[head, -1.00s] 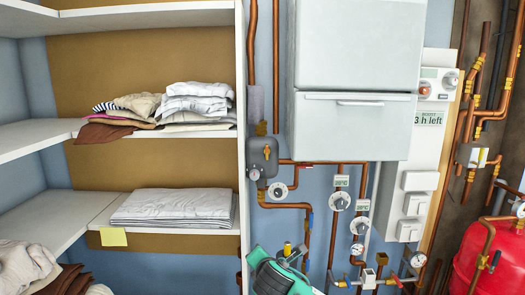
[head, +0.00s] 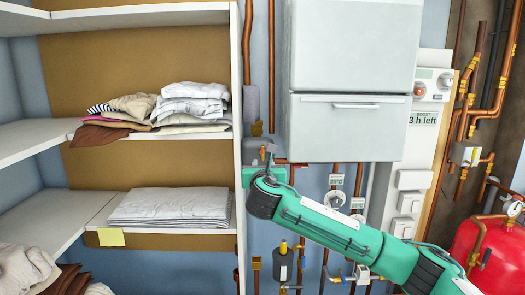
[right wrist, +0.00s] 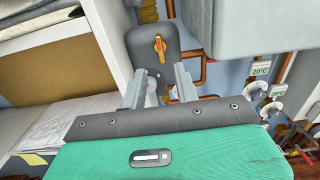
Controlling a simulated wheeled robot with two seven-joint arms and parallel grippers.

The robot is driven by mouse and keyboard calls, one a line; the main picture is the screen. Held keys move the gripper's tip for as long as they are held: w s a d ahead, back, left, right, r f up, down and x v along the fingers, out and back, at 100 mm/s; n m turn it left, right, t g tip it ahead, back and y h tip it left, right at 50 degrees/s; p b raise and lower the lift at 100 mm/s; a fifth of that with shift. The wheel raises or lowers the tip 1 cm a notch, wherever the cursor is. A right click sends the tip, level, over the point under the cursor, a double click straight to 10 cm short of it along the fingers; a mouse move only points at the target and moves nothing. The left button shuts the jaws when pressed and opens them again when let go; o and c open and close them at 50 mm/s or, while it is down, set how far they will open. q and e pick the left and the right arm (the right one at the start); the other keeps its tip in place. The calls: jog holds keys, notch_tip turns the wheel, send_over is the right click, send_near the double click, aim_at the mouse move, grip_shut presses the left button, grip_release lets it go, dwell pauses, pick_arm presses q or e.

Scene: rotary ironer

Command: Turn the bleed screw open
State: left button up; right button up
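The bleed screw (right wrist: 159,46) is a small orange-yellow piece on the face of a dark grey rounded housing (right wrist: 140,46) in the right wrist view. My right gripper (right wrist: 158,82) is open and empty. Its two grey fingers point towards the housing, one on each side of the line to the screw, and the screw shows beyond their tips. I cannot tell how far the tips are from it. In the head view my right gripper (head: 267,153) covers the housing and hides the screw. My left gripper is not in view.
A shelf unit (head: 239,100) with folded laundry (head: 190,105) stands close to the left of my gripper. A large white wall box (head: 345,130) hangs at upper right. Copper pipes, dial valves (head: 335,199) and a red tank (head: 480,240) lie to the right.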

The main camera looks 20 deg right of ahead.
aim_at(263, 153)
jog(key=p+x, duration=0.3)
jog(key=x, duration=0.5)
jog(key=shift+w+p, duration=0.1)
jog(key=shift+p, duration=0.2)
jog(key=shift+p+x, duration=0.35)
jog(key=shift+x, duration=0.65)
jog(key=shift+f, duration=0.1)
grip_shut()
